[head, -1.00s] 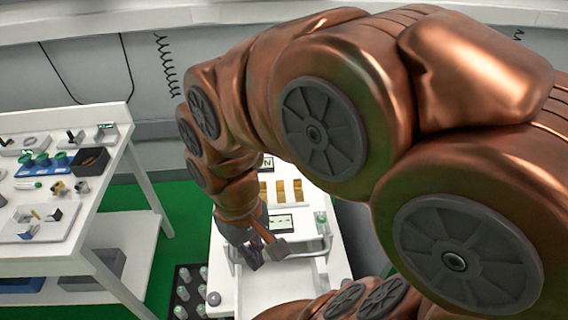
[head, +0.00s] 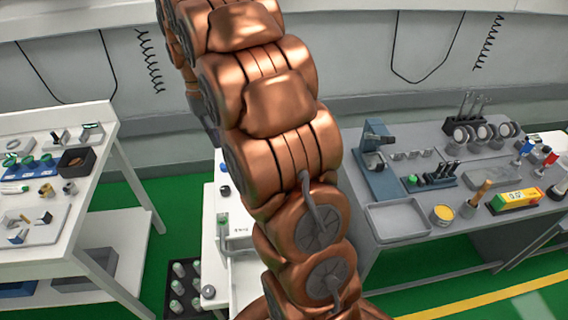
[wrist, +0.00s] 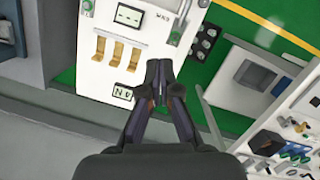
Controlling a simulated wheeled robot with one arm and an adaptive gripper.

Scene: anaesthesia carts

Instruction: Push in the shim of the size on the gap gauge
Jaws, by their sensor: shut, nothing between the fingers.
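My gripper (wrist: 160,65) is shut and empty in the wrist view, over the edge of a white cart (wrist: 165,50). Three brass-coloured tabs, seemingly the shims (wrist: 118,50), stand in a row on the cart to the left of my fingertips, apart from them. A small panel with a dark-edged display (wrist: 130,15) lies above them; I cannot tell whether it is the gap gauge or read its marks. In the head view my arm hides the tabs and my gripper.
A grey handle (wrist: 183,15) rises from the cart near my fingers. A black rack (head: 183,285) of bottles stands on the green floor. A white shelf table (head: 50,165) with parts is at left; a grey bench (head: 430,205) with tools is at right.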

